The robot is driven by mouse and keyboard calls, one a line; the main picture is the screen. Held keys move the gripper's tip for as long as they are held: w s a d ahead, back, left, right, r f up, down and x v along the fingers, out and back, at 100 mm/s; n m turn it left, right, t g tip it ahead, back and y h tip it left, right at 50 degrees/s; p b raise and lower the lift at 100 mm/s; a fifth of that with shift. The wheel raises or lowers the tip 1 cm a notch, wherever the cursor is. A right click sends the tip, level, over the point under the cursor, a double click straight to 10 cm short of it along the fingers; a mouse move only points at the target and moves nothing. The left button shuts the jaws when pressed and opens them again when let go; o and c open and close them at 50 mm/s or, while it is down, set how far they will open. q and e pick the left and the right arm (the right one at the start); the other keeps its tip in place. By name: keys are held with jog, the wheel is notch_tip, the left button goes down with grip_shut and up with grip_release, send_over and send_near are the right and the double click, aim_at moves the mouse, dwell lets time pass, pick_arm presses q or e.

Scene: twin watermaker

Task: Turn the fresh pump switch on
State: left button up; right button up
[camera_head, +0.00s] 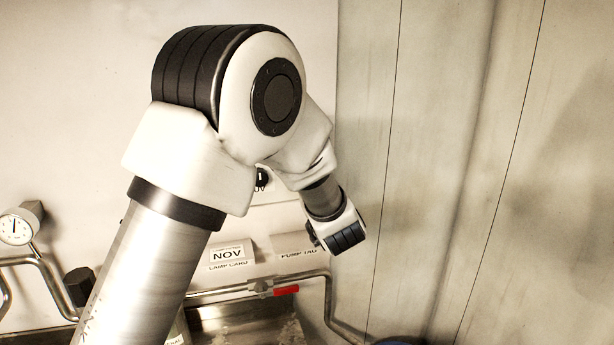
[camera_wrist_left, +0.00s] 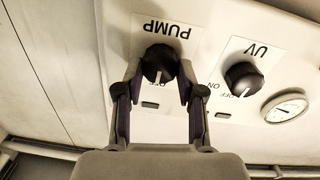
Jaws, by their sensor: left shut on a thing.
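The pump switch is a round black knob (camera_wrist_left: 159,62) on a white label reading PUMP, upside down in the left wrist view. Its white mark points toward the partly covered OFF lettering. My left gripper (camera_wrist_left: 160,76) has its two fingers on either side of this knob, shut on it. In the head view my left arm covers the pump switch and the gripper. My right gripper is in neither view.
A similar black UV knob (camera_wrist_left: 243,79) sits beside the pump switch, with a round gauge (camera_wrist_left: 284,107) beyond it. In the head view, a NOV card (camera_head: 227,254), pipes with a red-handled valve (camera_head: 286,290) and another gauge (camera_head: 17,227) lie low on the wall. A plain panel (camera_head: 440,150) stands right.

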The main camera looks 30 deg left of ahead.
pick_arm(q)
jog(key=shift+f+m+p, duration=0.2)
jog(key=shift+m+p, duration=2.7)
jog(key=shift+m, duration=2.9)
jog(key=o, duration=1.2)
jog(key=shift+c, duration=0.2)
jog(key=shift+w+a, duration=0.1)
jog(key=shift+a, duration=0.05)
